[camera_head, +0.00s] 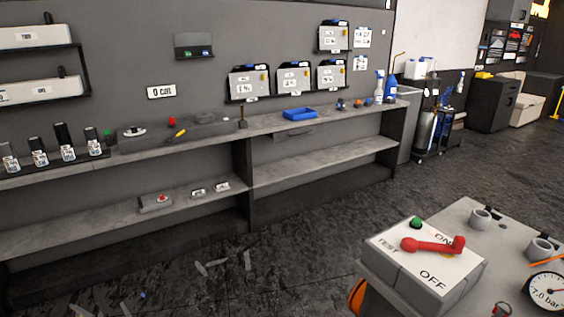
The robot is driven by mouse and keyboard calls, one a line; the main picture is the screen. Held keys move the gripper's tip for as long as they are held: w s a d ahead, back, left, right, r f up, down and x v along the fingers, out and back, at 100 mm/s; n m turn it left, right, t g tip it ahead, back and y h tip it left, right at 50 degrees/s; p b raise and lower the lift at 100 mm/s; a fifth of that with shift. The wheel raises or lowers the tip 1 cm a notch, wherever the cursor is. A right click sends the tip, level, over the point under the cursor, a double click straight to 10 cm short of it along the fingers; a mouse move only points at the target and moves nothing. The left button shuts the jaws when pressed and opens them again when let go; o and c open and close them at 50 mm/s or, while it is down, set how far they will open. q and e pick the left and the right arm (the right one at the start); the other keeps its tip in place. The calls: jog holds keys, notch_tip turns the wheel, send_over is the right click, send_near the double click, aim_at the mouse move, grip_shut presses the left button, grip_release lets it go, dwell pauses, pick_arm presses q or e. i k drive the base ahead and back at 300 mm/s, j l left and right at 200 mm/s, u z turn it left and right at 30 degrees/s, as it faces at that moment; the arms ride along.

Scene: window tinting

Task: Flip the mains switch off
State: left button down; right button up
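The mains switch is a grey box with a white top (395,262) at the lower right, marked TEST, ON and OFF. A green button or lamp (416,223) sits at the far edge of the box beside ON. Neither of my grippers shows in the head view, so nothing is seen touching the lever.
The box is on a grey unit with a pressure gauge (547,291) reading about 7.0 bar and round fittings (481,219). A long shelf bench (330,121) with tools, bottles and a blue tray (300,114) runs along the wall. Small scraps lie on the dark floor (300,250), which is otherwise open.

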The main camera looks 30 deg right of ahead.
aim_at(410, 245)
jog(key=i+z, duration=0.35)
jog(key=i+j+z, duration=0.2)
jog(key=i+z, duration=0.15)
jog(key=i, duration=0.15)
jog(key=i+j+z, duration=0.35)
jog(key=i+z, duration=0.2)
jog(key=z, duration=0.25)
jog(key=i+j+z, duration=0.1)
jog(key=z, duration=0.4)
jog(key=i+j+z, duration=0.2)
jog(key=z, duration=0.25)
jog(key=i+j+z, duration=0.15)
jog(key=z, duration=0.3)
jog(key=i+j+z, duration=0.1)
jog(key=j+z, duration=0.2)
jog(key=z, duration=0.2)
jog(key=i+j+z, duration=0.2)
jog(key=j+z, duration=0.25)
jog(key=i+j+z, duration=0.15)
jog(key=j+z, duration=0.15)
jog(key=z, duration=0.15)
jog(key=j+z, duration=0.45)
jog(key=i+l, duration=0.05)
